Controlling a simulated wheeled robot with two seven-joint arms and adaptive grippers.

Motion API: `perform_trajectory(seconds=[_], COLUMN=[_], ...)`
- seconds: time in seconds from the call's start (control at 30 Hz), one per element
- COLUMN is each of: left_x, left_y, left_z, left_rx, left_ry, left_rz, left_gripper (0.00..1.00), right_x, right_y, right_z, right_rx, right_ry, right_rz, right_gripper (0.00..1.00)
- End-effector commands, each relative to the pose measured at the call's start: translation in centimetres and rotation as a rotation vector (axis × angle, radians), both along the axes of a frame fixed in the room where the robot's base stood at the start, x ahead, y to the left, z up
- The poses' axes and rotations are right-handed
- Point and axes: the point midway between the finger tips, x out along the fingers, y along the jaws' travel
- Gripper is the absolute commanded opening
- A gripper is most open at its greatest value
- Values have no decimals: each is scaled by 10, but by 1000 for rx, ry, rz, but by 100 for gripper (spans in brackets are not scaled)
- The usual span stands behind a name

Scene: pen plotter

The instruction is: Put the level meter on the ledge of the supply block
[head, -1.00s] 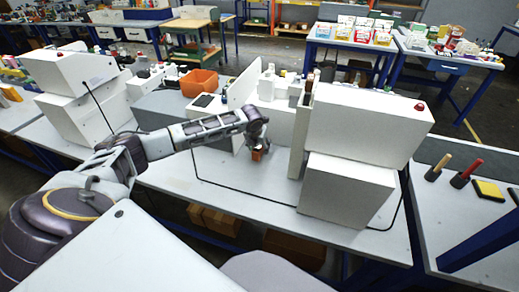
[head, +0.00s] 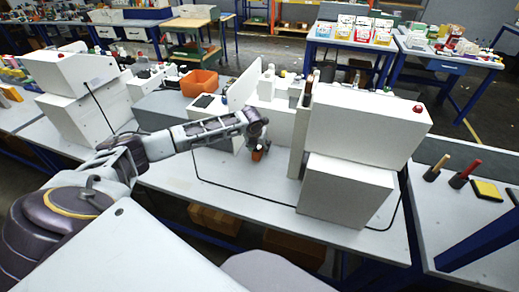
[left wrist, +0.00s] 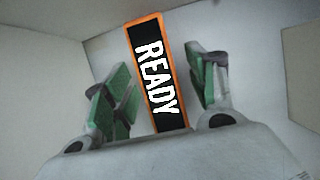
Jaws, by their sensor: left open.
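An orange-edged black block marked READY (left wrist: 152,72) stands between the fingers of my left gripper (left wrist: 163,88) in the left wrist view. It looks like the level meter, though I cannot be sure. The fingers with green pads are open, one on each side of it, with visible gaps. In the head view my left gripper (head: 259,142) is low over the bench, and a small orange thing (head: 257,155) shows at its tip. I cannot tell which white block is the supply block; a large stacked white unit (head: 345,190) stands right of the gripper. My right gripper does not show.
A thin black cable (head: 240,198) runs along the bench front. White boxes (head: 285,120) stand close behind the gripper. An orange bin (head: 199,83) is further back. Another white unit (head: 75,115) stands at left. The bench (head: 230,180) is clear in front of the gripper.

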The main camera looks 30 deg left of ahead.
Motion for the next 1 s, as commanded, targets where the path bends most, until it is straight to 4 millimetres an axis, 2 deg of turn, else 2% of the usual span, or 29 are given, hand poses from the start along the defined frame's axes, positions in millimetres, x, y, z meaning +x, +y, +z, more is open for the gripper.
perform_trajectory(seconds=[0.27,0.37,0.7,0.77,1.0], left_x=[0,0,0,0,0], left_y=[0,0,0,0,0], left_z=[0,0,0,0,0], left_rx=[0,0,0,0,0], left_ry=[0,0,0,-1,-1], left_rz=[0,0,0,0,0], left_gripper=[57,47,3,0,0], right_x=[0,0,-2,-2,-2], right_y=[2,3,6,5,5], right_z=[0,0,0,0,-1], right_rx=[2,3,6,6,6], right_ry=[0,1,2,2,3], right_rz=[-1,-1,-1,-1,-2], right_gripper=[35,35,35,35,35])
